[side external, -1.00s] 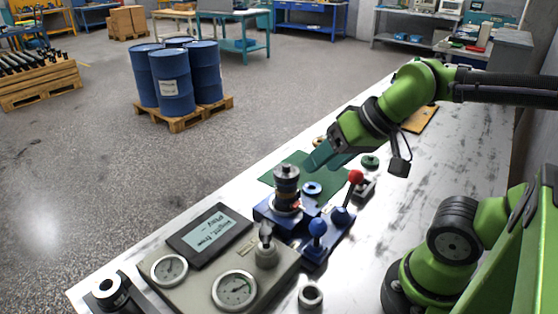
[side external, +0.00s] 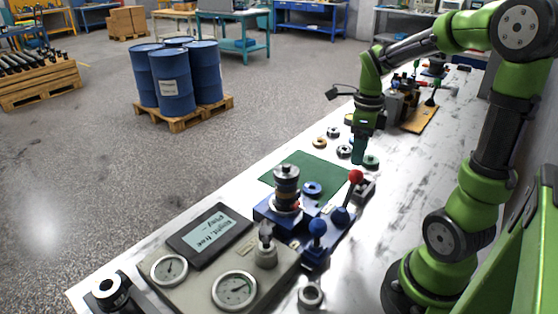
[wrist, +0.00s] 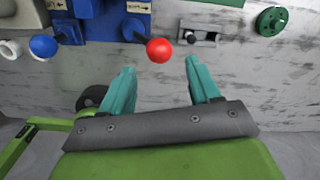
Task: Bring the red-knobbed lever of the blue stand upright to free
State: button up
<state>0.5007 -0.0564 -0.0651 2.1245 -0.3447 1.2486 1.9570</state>
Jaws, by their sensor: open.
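The red knob (side external: 356,177) tops a lever that leans to the right from its dark blue base (side external: 341,215) on the blue stand (side external: 270,212). A second lever with a blue knob (side external: 317,227) stands in front of it. My gripper (side external: 358,160) points down, above and behind the red knob in the side view. In the wrist view my gripper (wrist: 160,66) is open and empty, its teal fingers apart. The red knob (wrist: 159,50) shows just beyond the fingertips, roughly in line with the gap between them; no contact is visible. The blue stand (wrist: 85,28) is at the top left.
A dark cylindrical stack (side external: 287,185) stands on the blue stand. A gauge panel (side external: 205,275) with a screen is in front. A slotted block (wrist: 198,37) and a green ring (wrist: 271,21) lie right of the knob. Several rings lie near the green mat (side external: 290,172).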

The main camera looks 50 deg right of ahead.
aim_at(356, 176)
jog(key=m, duration=0.2)
jog(key=shift+s+r+m, duration=0.1)
jog(key=shift+r+m, duration=0.05)
jog(key=shift+m, duration=0.15)
jog(key=shift+f+m, duration=0.25)
jog(key=shift+m, duration=0.05)
jog(key=shift+f, duration=4.3)
jog(key=shift+c, duration=0.2)
jog(key=c, duration=0.5)
jog(key=shift+r, duration=0.1)
